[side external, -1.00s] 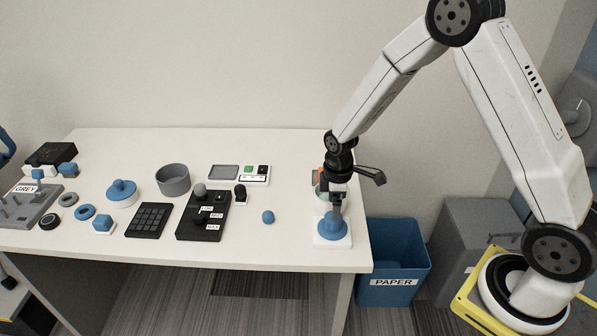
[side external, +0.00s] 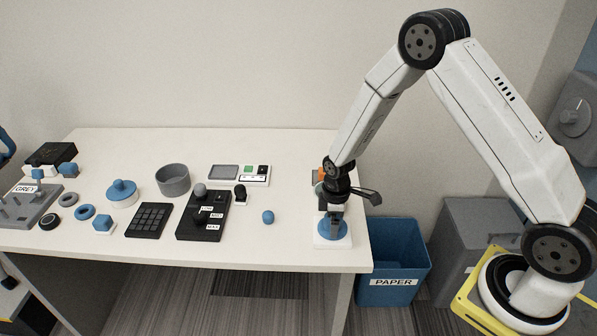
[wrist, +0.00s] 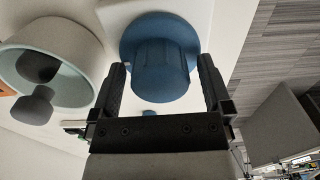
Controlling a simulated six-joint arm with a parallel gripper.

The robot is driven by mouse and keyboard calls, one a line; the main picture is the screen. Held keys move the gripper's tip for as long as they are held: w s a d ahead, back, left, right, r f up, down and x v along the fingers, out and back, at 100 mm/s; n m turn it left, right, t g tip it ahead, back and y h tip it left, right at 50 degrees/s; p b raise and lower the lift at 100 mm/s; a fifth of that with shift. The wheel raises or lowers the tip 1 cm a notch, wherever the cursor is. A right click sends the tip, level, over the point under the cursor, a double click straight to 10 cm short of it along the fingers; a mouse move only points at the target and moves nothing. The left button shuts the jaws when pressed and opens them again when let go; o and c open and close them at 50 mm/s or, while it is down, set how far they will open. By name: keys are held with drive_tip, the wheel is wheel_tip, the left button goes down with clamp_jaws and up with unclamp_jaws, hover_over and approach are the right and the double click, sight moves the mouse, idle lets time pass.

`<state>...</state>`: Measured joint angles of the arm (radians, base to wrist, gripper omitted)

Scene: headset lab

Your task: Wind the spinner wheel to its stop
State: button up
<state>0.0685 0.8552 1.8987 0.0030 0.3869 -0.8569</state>
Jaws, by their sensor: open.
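The blue spinner wheel (side external: 345,237), a round flange with a raised ribbed hub, sits on a white base (side external: 320,242) at the right end of the table. In the wrist view the wheel (wrist: 162,68) fills the upper middle. My gripper (side external: 334,219) points down over it with jaws open. In the wrist view my gripper's fingers (wrist: 161,62) stand on the left and right of the hub, with a narrow gap visible on each side. In the side view the fingers hide part of the hub.
A pale round cup-like thing (wrist: 88,68) with dark grey parts stands close beside the wheel. A small blue ball-shaped knob (side external: 268,216) and a black control panel (side external: 204,229) lie left. A blue paper bin (side external: 399,252) stands beyond the table's right edge.

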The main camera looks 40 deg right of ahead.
drive_tip(key=c, duration=1.2)
drive_tip(key=shift+m, duration=0.4)
drive_tip(key=m, duration=1)
drive_tip(key=shift+m, duration=0.3)
drive_tip(key=m, duration=1)
drive_tip(key=shift+m, duration=0.3)
